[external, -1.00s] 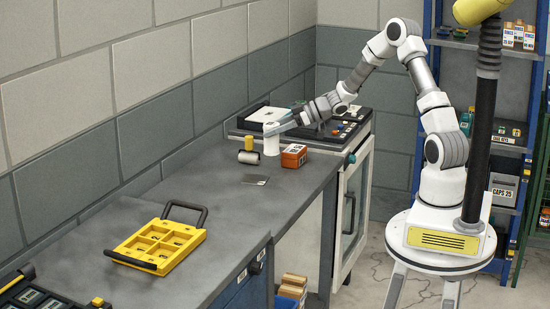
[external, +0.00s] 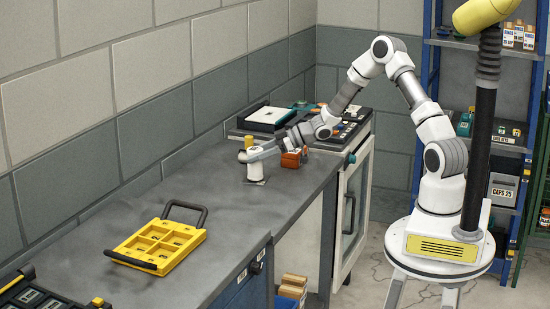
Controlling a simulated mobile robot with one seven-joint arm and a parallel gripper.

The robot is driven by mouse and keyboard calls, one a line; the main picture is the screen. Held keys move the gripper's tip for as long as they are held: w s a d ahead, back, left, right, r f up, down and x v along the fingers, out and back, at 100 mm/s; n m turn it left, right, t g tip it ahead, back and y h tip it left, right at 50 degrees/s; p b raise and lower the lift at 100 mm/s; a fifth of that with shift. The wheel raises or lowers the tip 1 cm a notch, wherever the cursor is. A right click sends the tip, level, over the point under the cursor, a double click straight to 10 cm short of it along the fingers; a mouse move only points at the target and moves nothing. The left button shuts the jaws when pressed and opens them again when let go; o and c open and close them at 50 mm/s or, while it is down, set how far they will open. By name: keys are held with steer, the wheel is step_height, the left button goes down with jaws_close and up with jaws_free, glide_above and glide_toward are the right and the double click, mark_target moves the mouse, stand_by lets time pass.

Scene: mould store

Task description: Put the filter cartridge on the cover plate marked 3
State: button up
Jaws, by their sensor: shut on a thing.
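The filter cartridge (external: 255,171), a white upright cylinder, is between the fingers of my gripper (external: 252,155), which is shut on it. Its lower end is at the thin grey cover plate (external: 262,182) on the bench; I cannot tell whether it touches the plate or hangs just above it. Only the edges of the plate show around the cartridge, and I cannot read a number on it.
An orange box (external: 291,159) stands just right of my gripper, partly behind my arm. A yellow-topped item (external: 249,142) stands behind the gripper. A yellow tray (external: 160,245) with a black handle lies nearer on the grey bench (external: 215,215); bench between is clear.

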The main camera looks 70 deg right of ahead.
steer(key=shift+f, duration=0.2)
steer(key=o, duration=1.4)
steer(key=shift+r, duration=0.1)
steer(key=shift+s+d+r, duration=0.1)
steer(key=shift+r, duration=0.1)
steer(key=p+v, duration=0.1)
steer(key=v, duration=1)
steer(key=shift+s+d+r+p, duration=0.15)
steer(key=shift+s+r+p, duration=0.05)
steer(key=shift+s+p, duration=0.15)
